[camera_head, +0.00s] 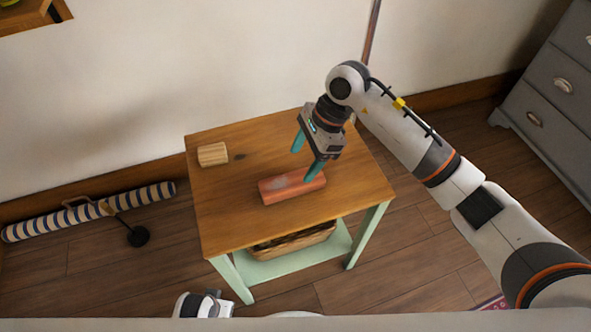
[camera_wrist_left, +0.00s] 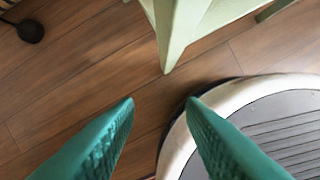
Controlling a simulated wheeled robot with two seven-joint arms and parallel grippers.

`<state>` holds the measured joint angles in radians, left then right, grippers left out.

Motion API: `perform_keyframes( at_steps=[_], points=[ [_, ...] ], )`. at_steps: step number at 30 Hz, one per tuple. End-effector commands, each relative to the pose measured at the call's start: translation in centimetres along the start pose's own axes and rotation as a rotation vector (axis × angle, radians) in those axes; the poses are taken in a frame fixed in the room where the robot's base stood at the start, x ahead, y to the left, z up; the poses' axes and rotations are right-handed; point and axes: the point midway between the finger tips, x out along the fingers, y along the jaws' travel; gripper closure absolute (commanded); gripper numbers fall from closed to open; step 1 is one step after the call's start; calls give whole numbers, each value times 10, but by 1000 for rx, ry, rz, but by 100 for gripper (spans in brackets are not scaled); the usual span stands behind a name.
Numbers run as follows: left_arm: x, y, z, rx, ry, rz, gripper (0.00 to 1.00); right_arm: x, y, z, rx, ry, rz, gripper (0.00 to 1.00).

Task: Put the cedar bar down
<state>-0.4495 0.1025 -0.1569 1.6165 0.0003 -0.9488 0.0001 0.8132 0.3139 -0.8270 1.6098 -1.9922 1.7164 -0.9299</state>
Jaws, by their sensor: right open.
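The cedar bar (camera_head: 285,189), a reddish block with a pale patch on top, lies flat on the wooden table top (camera_head: 240,215), right of its middle. My right gripper (camera_head: 304,160) is over the table just behind the bar, fingers pointing down. Its teal fingers are apart with nothing between them. The nearer finger overlaps the bar's back edge in the head view; I cannot tell whether it touches. My left gripper is low in front of the table; its open, empty fingers show in the left wrist view (camera_wrist_left: 160,102).
A pale grooved wood block (camera_head: 213,154) sits at the table's back left. A basket (camera_head: 292,242) rests on the lower shelf. A striped roll (camera_head: 90,211) lies on the floor at left. A grey drawer chest (camera_head: 550,90) stands at right. The table's front left is clear.

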Motion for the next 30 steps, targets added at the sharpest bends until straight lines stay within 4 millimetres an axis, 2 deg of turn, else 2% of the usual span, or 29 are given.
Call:
perform_keyframes(
  at_steps=[1,3,9,26,29,30],
  points=[
    [1,0,-2,0,3,0,64,-12,1,0,-2,-2,5,33],
    [3,0,-3,1,3,-1,64,-22,0,0,-2,-2,3,33],
    [7,-1,-6,1,6,-1,64,-40,0,0,0,-1,1,33],
    [7,-1,-6,1,5,-2,64,-41,0,-1,0,3,0,33],
    [7,-2,-5,1,3,-3,64,-36,-2,-12,4,63,9,33],
    [7,-2,-5,1,3,-3,64,-33,-3,-22,10,119,19,33]
  ],
)
